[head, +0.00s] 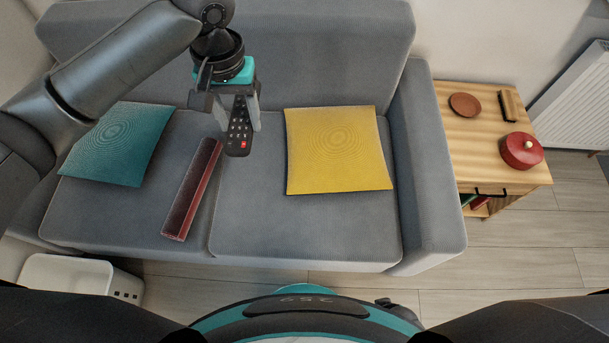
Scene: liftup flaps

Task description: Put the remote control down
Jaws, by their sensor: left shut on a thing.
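The remote control (239,128) is black with small light buttons and one red button. My left gripper (238,117) is shut on it, and the remote hangs below the gripper, in front of the sofa's backrest and seat. I cannot tell whether its lower end touches the sofa (300,225). The sofa is grey, with two seat cushions. My right gripper is not in view.
A dark red long object (192,190) lies on the seat just left of the remote. A teal cushion (116,143) is at left, a yellow cushion (337,150) at right. A wooden side table (485,150) with a red pot (521,151) stands at the sofa's right.

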